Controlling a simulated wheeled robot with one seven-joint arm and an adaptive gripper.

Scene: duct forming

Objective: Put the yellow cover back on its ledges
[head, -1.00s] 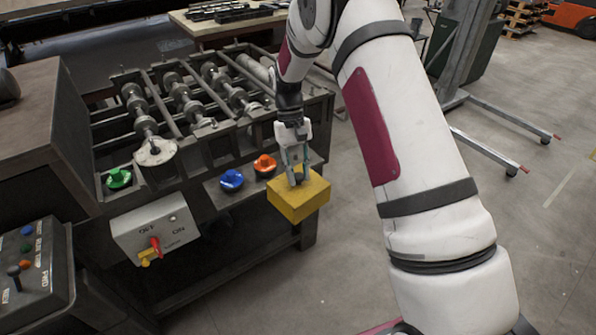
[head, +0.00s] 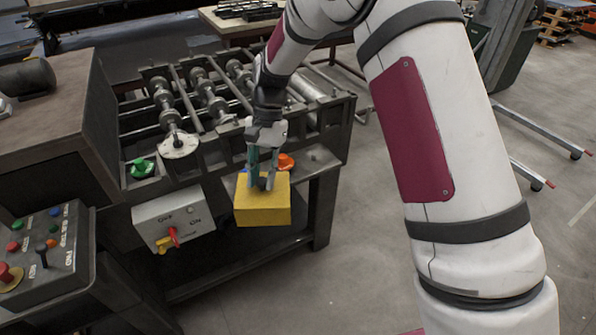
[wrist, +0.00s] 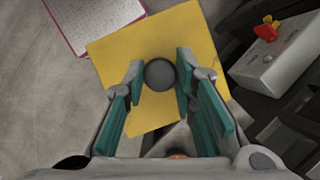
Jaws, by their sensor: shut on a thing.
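The yellow cover (head: 263,213) is a box-like lid with a dark round knob on top, held in the air in front of the machine's front edge. My gripper (head: 262,184) is above it and shut on its knob. In the wrist view, the cover (wrist: 120,60) shows from above, with the dark knob (wrist: 160,74) between the two teal-padded fingers of my gripper (wrist: 160,80). In the head view the cover and gripper hide most of the blue knob and part of the orange knob (head: 286,161). I cannot make out the ledges.
The roller machine (head: 210,95) stands behind the cover. A grey switch box (head: 174,218) with a red handle is just left of the cover; it also shows in the wrist view (wrist: 275,55). A green knob (head: 141,168) sits farther left. A control panel (head: 45,245) stands at lower left. Open floor lies right.

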